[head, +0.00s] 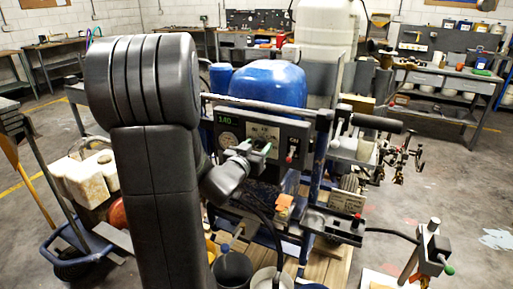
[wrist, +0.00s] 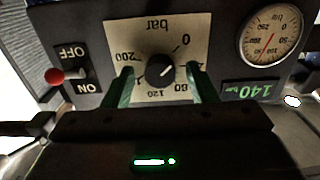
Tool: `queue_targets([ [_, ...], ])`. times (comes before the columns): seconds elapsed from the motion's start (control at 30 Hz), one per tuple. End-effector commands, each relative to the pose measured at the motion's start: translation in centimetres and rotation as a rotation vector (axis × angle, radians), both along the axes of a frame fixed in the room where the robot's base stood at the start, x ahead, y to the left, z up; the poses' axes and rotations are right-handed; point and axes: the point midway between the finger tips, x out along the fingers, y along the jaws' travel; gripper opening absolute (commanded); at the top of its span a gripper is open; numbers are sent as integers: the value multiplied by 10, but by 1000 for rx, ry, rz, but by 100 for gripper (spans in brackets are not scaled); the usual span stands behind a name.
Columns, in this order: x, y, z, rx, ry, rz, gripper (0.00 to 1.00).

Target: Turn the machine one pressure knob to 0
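The pressure knob (wrist: 160,70) is round and black with a white pointer line, on a pale "bar" dial plate (wrist: 144,35). The wrist view shows the plate upside down, marked 0, 60, 120 and 200. My gripper (wrist: 159,73) is open, with one green-tipped finger on each side of the knob and visible gaps between. In the head view my gripper (head: 258,151) is in front of the machine's control panel (head: 291,131) and largely hides the knob.
Beside the dial are a red-tipped ON/OFF lever (wrist: 55,76), a round bar gauge (wrist: 271,36) and a green display (wrist: 250,91) reading about 140. A handlebar (head: 375,123) crosses above the panel. A blue tank (head: 268,84) stands behind it.

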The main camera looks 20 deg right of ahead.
Motion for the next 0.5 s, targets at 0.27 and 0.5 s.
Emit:
queue_targets([
  [0.27, -6, 8, 1, 0, -3, 2, 52],
  [0.5, -37, 45, 0, 0, -3, 4, 52],
])
